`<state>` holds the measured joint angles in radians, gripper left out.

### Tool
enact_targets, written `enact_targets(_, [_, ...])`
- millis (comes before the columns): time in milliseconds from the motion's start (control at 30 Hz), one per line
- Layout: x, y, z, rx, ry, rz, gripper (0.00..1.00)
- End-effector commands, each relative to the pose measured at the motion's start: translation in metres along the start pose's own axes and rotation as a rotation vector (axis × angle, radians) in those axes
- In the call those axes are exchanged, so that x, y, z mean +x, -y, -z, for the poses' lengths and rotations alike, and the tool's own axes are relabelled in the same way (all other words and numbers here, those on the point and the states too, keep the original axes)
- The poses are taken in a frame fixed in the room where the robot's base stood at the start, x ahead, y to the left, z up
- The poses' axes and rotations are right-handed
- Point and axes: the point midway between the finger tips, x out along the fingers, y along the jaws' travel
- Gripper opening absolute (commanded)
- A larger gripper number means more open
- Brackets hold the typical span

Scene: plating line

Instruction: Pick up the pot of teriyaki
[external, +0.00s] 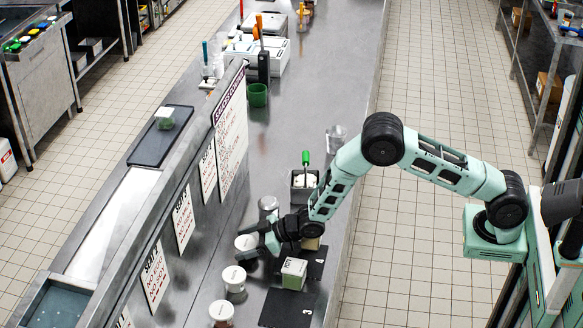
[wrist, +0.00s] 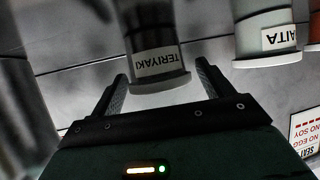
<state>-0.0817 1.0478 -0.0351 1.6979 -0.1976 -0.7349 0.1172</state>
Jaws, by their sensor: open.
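The pot of teriyaki (wrist: 152,45) is a dark pot with a pale rim and a label reading TERIYAKI. In the wrist view it shows just beyond and between the two fingertips of my gripper (wrist: 160,80), its lower image end reaching between them. My gripper is open, with a finger on each side of the pot and no clear contact. In the external view my gripper (external: 262,244) is low over the steel counter, close to a white-lidded pot (external: 246,242) that appears to be the teriyaki; its label does not show there.
A pot labelled AITA (wrist: 265,30) stands beside the teriyaki. Two more white-lidded pots (external: 234,278) (external: 221,313) stand nearer the camera. A sign-covered shelf wall (external: 184,216) borders the counter's left.

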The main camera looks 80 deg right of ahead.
Motion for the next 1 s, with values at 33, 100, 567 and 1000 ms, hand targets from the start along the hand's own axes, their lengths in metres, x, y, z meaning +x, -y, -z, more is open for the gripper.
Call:
enact_targets(33, [0.0, 0.0, 0.0, 0.0, 0.0, 0.0, 0.79])
enact_targets(100, [0.0, 0.0, 0.0, 0.0, 0.0, 0.0, 0.71])
enact_targets(567, [-0.001, 0.0, 0.001, 0.0, -0.001, 0.0, 0.36])
enact_targets(1000, [-0.026, -0.001, 0.054, 0.0, -0.006, 0.0, 0.36])
